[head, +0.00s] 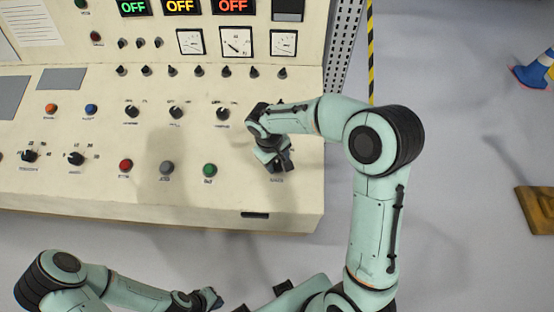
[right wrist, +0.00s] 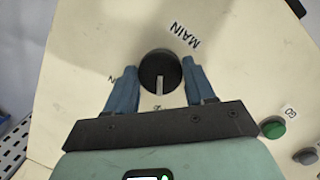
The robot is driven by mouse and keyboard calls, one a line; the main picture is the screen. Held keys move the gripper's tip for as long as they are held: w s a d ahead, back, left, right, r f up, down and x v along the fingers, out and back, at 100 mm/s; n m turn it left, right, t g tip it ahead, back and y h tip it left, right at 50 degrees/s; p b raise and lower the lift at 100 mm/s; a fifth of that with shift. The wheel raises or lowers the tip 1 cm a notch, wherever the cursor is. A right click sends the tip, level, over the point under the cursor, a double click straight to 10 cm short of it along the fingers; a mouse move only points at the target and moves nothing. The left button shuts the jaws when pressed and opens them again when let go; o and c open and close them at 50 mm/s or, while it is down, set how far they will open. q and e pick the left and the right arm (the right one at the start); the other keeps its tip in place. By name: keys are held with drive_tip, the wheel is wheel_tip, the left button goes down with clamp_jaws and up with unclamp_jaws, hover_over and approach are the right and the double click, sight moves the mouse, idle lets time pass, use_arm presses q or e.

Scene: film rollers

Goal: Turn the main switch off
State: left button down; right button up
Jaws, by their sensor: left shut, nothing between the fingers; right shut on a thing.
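The main switch (right wrist: 158,72) is a round black knob with a pale pointer line, beside a label reading MAIN in the right wrist view. The line points to the bottom of that view, towards a small label too small to read. Another label, ending in N, is partly hidden by the left finger. My right gripper (right wrist: 161,88) is shut on the knob, one blue finger on each side. In the head view, my right gripper (head: 277,165) is at the console's right part and mostly hides the knob. My left gripper (head: 212,299) is shut and empty at the bottom edge.
The cream console (head: 150,215) carries several knobs and buttons. A green button (head: 209,170) lies left of my right gripper. Three displays at the top read OFF, one of them red (head: 233,6). A blue and white cone (head: 536,70) stands on the open floor at right.

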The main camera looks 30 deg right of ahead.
drive_tip(key=shift+n, duration=0.3)
idle(0.4)
drive_tip(key=o, duration=1.1)
drive_tip(key=shift+c, duration=0.2)
drive_tip(key=shift+r, duration=0.1)
use_arm(q)
drive_tip(key=shift+w+r+p, duration=0.5)
drive_tip(key=shift+w+r, duration=0.1)
drive_tip(key=shift+r, duration=0.1)
use_arm(e)
wheel_tip(320, 180, up, 13)
drive_tip(key=a, duration=0.2)
drive_tip(key=shift+a, duration=0.25)
use_arm(q)
drive_tip(key=shift+s, duration=0.1)
